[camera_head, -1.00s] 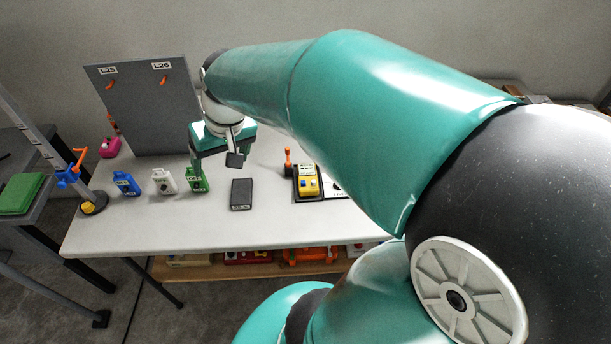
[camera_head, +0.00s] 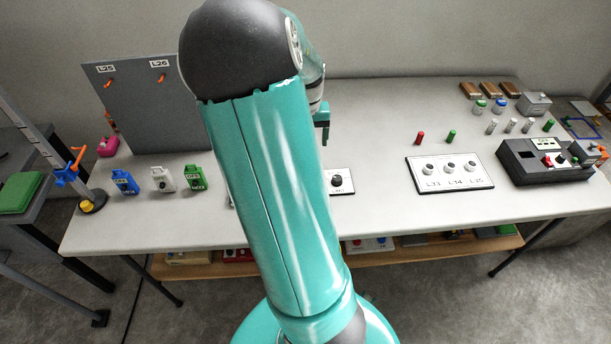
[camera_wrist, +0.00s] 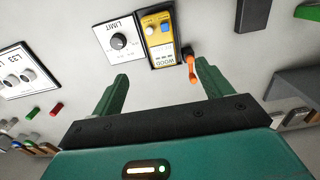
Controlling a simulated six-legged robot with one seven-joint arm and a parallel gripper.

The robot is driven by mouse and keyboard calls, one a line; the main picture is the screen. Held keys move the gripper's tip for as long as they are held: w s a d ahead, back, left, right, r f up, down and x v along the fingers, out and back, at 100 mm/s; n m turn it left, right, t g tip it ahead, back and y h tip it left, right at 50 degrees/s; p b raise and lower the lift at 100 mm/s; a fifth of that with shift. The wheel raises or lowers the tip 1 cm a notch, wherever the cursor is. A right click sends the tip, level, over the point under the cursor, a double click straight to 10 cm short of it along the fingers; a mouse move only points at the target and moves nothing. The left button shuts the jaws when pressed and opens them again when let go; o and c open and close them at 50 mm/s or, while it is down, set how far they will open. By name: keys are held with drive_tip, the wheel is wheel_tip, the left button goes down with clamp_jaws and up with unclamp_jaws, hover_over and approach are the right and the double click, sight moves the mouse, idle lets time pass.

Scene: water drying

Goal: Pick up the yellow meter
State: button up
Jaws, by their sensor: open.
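The yellow meter (camera_wrist: 159,38) shows in the wrist view, near the top middle, with a blue button and a white button on its face. In the head view my arm hides the meter, and only a small green part of my gripper (camera_head: 322,118) shows.
A white LIMIT panel with a dial (camera_wrist: 119,41) lies beside the meter. A grey block (camera_wrist: 252,14) is on its other side.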

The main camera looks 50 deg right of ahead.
wheel_tip(320, 180, down, 8)
drive_tip(key=shift+f, duration=0.1)
wheel_tip(320, 180, down, 6)
drive_tip(key=shift+w+d+r, duration=0.1)
drive_tip(key=shift+w+r, duration=0.05)
drive_tip(key=shift+r, duration=0.05)
drive_tip(key=shift+c, duration=0.2)
drive_tip(key=c, duration=1.2)
drive_tip(key=shift+r, duration=0.15)
drive_tip(key=shift+r, duration=0.6)
drive_tip(key=s+a+r, duration=0.6)
drive_tip(key=a+r, duration=0.5)
drive_tip(key=a, duration=0.1)
drive_tip(key=shift+a+r, duration=0.3)
